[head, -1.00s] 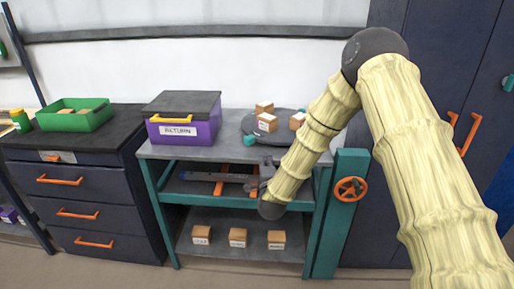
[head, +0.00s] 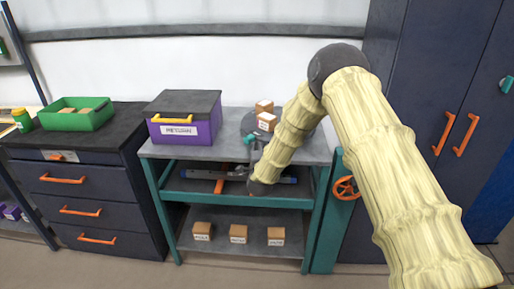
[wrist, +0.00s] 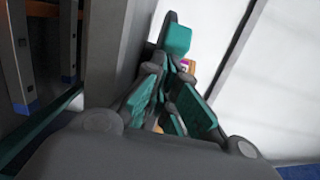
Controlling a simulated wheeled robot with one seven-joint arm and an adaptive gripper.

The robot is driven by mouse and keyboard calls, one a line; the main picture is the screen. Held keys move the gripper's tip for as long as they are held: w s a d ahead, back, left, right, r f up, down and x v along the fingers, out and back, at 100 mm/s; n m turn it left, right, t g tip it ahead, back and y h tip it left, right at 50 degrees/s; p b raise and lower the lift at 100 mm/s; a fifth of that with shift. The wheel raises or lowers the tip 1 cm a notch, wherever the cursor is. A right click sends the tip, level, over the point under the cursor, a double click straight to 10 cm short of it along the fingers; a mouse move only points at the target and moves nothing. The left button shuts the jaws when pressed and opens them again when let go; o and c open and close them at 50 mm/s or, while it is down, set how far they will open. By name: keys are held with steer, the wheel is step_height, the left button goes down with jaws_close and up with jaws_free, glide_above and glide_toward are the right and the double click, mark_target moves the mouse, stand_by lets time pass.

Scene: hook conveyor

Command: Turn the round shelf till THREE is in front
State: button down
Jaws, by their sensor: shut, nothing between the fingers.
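The round shelf (head: 248,124) is a dark grey disc on the bench top, partly hidden behind my arm. Two small brown boxes with white labels, a rear one (head: 264,106) and a front one (head: 267,121), show on it; their lettering is too small to read. A teal peg (head: 247,139) shows at the shelf's front edge. My gripper (head: 255,151) is at the bench's front edge, close to this peg. In the wrist view its teal-padded fingers (wrist: 174,100) are together and empty, with a teal block (wrist: 176,38) just beyond; I cannot tell whether they touch.
A purple lidded box (head: 203,131) stands left on the bench. Below, a shelf (head: 218,200) holds a blue-grey bar, and the lowest shelf holds three labelled boxes (head: 238,233). An orange handwheel (head: 345,187) is on the right post. A green bin (head: 75,121) stands left.

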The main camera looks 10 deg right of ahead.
steer(key=shift+w+a+f+b, duration=0.15)
steer(key=shift+w+a+b, duration=0.6)
steer(key=shift+b, duration=0.15)
steer(key=shift+w+a, duration=0.2)
steer(key=shift+w+a+r, duration=0.1)
steer(key=shift+r, duration=0.1)
